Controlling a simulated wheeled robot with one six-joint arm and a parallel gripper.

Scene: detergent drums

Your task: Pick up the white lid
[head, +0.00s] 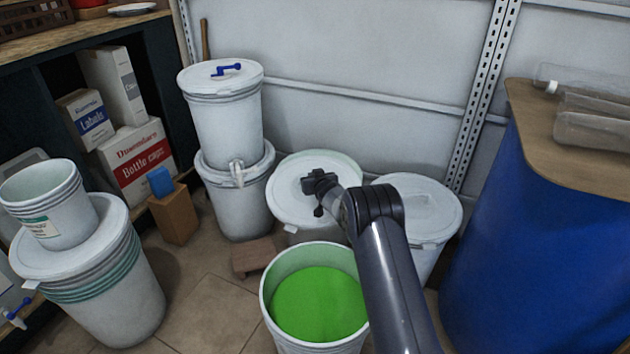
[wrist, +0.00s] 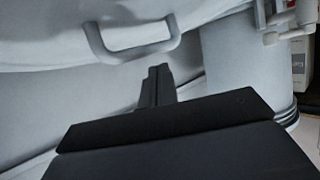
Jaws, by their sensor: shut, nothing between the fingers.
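A round white lid (head: 290,205) sits on the middle drum, behind the open bucket of green liquid. A small pale tab shows at its front left rim. My gripper (head: 318,210) is over the right part of this lid, with its dark fingers shut and empty. I cannot tell whether the fingertips touch the lid. In the wrist view, the shut fingers (wrist: 157,85) are just below a pale loop handle (wrist: 132,45) on a white rounded surface. The handle is not between the fingers. Another white lid (head: 425,207) covers the drum to the right, partly hidden by my arm.
An open bucket (head: 268,310) with green liquid stands in front. Stacked white drums (head: 227,125) with a blue-handled lid are at the left back. A blue barrel (head: 545,220) stands at the right. A low wooden block (head: 254,257) lies on the tiled floor.

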